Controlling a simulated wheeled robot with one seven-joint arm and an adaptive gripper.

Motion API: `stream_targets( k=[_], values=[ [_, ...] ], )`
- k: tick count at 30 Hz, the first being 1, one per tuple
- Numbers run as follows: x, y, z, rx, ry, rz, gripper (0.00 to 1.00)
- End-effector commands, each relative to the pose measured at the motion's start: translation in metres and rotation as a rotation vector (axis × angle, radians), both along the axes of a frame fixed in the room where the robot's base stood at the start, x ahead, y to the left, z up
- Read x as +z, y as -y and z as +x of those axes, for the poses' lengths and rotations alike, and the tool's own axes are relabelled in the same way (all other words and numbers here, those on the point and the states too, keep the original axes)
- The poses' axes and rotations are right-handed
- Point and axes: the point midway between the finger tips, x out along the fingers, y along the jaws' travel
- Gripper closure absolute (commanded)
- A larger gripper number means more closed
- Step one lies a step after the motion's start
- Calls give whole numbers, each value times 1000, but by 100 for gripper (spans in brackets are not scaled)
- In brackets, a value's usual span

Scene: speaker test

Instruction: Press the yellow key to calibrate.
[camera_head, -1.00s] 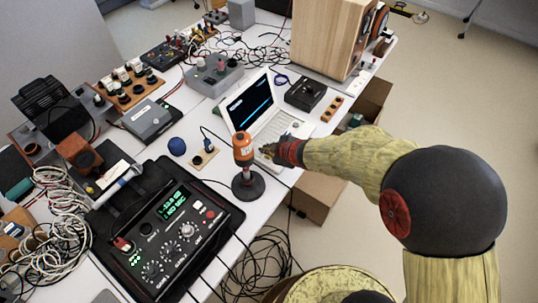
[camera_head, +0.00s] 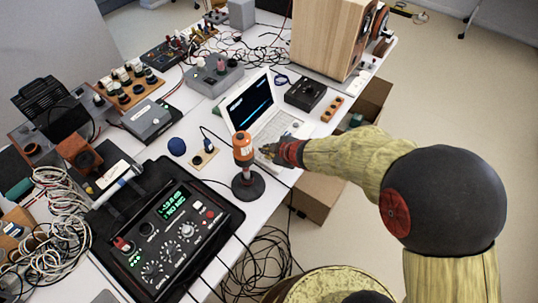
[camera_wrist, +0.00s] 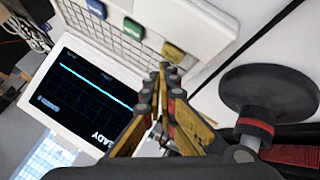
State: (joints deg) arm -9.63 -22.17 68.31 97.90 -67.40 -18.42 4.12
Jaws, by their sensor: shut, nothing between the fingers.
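The white laptop-like analyser (camera_head: 277,127) stands open on the table, its dark screen (camera_head: 249,102) showing a bright blue trace. In the wrist view its screen (camera_wrist: 88,95) reads "READY" upside down. A yellow key (camera_wrist: 173,51) sits on its white deck, in a row with a green key (camera_wrist: 133,28) and a blue key (camera_wrist: 95,8). My gripper (camera_wrist: 166,70) is shut and empty, its tips right by the yellow key's near edge. Contact cannot be told. In the head view my gripper (camera_head: 266,150) is at the deck's front corner, and the yellow key cannot be made out there.
An orange-topped microphone-like device (camera_head: 243,150) on a round black base (camera_head: 248,186) stands close beside my gripper; its base (camera_wrist: 270,92) fills the wrist view's right. A black meter (camera_head: 172,232), a wooden speaker (camera_head: 333,38) and loose cables (camera_head: 50,225) crowd the table.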

Motion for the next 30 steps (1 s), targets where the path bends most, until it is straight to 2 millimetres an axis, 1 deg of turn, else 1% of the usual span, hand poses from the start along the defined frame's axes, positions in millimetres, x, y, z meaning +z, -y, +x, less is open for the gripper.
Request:
stream_targets(
  k=[1,5,16,30],
  values=[
    [-4,0,0,-1,-2,0,100],
    [-7,0,-1,1,-1,-1,100],
    [-7,0,0,1,0,-1,100],
    [-11,0,0,0,0,0,100]
  ],
)
